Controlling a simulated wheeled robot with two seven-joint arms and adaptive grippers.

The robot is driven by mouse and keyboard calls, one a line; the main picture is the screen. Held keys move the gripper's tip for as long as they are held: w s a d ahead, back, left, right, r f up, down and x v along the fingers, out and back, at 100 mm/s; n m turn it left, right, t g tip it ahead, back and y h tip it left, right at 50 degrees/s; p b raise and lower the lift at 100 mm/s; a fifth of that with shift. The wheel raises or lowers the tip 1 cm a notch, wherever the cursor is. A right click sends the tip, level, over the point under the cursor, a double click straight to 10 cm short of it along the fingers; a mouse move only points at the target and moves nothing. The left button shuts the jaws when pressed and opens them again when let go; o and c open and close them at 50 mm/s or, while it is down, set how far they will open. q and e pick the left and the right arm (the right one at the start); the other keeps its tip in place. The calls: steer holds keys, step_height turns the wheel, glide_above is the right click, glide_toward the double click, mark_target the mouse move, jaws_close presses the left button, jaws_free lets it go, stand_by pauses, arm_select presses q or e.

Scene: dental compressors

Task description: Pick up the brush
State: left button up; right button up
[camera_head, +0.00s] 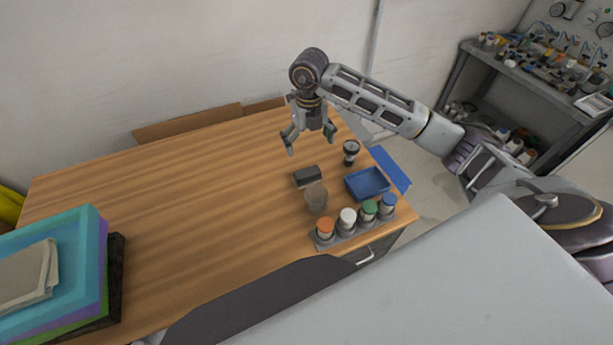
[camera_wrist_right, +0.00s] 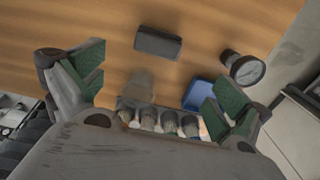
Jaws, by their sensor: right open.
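A dark grey block (camera_head: 306,177), which I take to be the brush, lies on the wooden table near its right side. It also shows in the right wrist view as a dark rounded block (camera_wrist_right: 158,43) at the top, beyond the fingertips. My right gripper (camera_head: 311,143) is open and empty above the table, farther back than the block. Its green-padded fingers (camera_wrist_right: 155,84) are spread wide in the wrist view, with nothing between them touching. My left gripper is not in view.
A greyish cup (camera_head: 316,198) stands just in front of the block. Several capped jars sit in a grey rack (camera_head: 338,239) by the front edge. Stacked coloured trays (camera_head: 85,262) fill the left. The table's middle is clear.

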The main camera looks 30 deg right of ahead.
mark_target(307, 171)
steer(key=shift+f, duration=0.15)
steer(key=shift+f+p, duration=0.6)
steer(key=shift+f, duration=3.6)
steer(key=shift+a+f+p, duration=0.2)
steer(key=shift+f+p, duration=0.5)
steer(key=shift+f, duration=1.9)
steer(key=c, duration=1)
